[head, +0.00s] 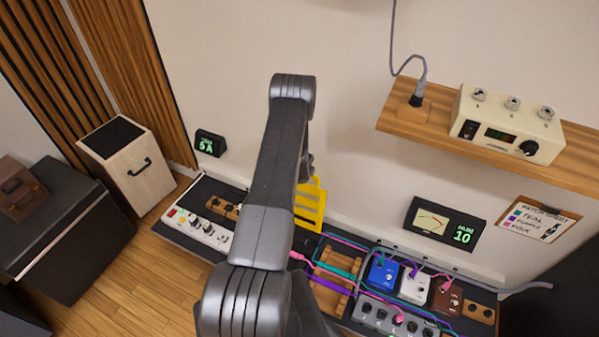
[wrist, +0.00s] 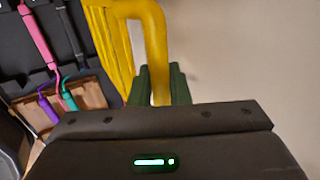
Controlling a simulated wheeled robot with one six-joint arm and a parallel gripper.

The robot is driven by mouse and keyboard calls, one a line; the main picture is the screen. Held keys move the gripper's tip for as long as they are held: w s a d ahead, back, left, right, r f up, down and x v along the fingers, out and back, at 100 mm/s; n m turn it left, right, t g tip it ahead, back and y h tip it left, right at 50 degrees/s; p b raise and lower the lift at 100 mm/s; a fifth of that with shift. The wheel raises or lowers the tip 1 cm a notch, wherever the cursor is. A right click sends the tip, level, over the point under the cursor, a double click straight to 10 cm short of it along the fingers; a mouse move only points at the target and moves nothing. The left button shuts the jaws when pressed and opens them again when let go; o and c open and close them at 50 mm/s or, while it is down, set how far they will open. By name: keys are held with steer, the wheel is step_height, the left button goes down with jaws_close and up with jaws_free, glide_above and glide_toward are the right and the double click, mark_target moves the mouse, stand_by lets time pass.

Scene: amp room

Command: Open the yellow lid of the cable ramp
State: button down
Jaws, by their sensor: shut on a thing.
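The yellow lid (head: 312,205) shows just right of my arm in the head view, a slotted panel that looks raised and steeply tilted near the wall. In the wrist view the lid's slatted panel (wrist: 105,40) is at upper left, and its curved yellow handle (wrist: 155,35) runs down between the dark green fingers of my gripper (wrist: 161,85). The gripper is shut on that handle. My arm hides the gripper and part of the lid in the head view. The wooden cable ramp (head: 330,291) has teal and purple cables across it.
Blue, white and brown pedals (head: 415,287) stand right of the ramp. A white mixer-like box (head: 199,229) is on the left. A wooden shelf (head: 400,105) with a cream device (head: 508,124) juts from the wall at upper right. The wall is close behind the lid.

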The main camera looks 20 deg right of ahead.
steer(key=shift+w+d+p, duration=0.3)
steer(key=shift+w+d, duration=0.05)
steer(key=shift+w, duration=0.05)
steer(key=shift+f, duration=0.1)
steer(key=c, duration=1.4)
jaws_free()
steer(key=b+v, duration=0.1)
steer(key=v, duration=1.3)
steer(key=shift+w+d, duration=0.1)
steer(key=x, duration=1.3)
steer(key=shift+f+p, duration=0.45)
